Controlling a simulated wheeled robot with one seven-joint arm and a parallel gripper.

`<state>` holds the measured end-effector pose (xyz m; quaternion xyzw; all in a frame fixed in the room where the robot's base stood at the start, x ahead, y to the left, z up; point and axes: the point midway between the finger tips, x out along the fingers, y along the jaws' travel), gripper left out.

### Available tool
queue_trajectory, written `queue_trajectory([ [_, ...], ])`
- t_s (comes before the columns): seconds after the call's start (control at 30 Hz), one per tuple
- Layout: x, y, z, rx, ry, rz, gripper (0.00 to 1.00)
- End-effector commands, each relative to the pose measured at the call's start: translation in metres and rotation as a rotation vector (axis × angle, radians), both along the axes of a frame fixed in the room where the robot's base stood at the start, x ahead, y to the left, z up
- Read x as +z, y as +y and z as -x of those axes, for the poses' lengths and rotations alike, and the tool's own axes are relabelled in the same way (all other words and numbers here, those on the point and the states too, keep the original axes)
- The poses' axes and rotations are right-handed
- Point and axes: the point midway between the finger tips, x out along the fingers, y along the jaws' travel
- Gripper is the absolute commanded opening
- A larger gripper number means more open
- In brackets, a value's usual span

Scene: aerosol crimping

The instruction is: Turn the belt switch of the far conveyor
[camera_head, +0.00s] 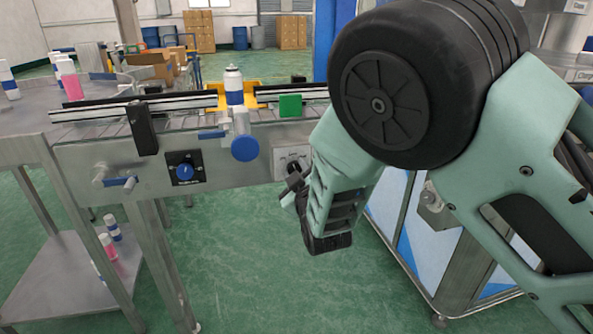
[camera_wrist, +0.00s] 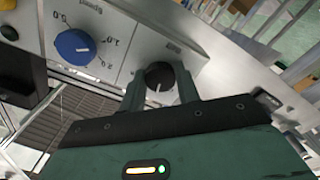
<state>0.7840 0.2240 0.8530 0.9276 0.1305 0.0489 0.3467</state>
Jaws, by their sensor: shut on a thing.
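A black rotary switch (camera_wrist: 160,78) with a white line on its face sits on a light metal panel in the wrist view. My gripper (camera_wrist: 161,88) has one finger on each side of it and is shut on it. In the head view, my gripper (camera_head: 293,184) reaches the front face of the conveyor (camera_head: 110,165) at a small light panel (camera_head: 292,160). The switch itself is mostly hidden there by my fingers and arm.
In the wrist view, a blue dial (camera_wrist: 75,46) with a number scale is left of the switch. In the head view, another blue dial (camera_head: 185,170) and a round blue part (camera_head: 245,148) are on the conveyor's front. A white can (camera_head: 233,88) stands above. Green floor is clear below.

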Motion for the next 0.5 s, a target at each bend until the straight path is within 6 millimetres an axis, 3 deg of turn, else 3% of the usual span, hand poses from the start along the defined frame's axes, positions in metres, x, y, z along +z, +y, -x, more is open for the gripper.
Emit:
queue_trajectory([
  [0.5, 0.0009, 0.0002, 0.0005, 0.001, -0.121, 0.427, 0.09],
])
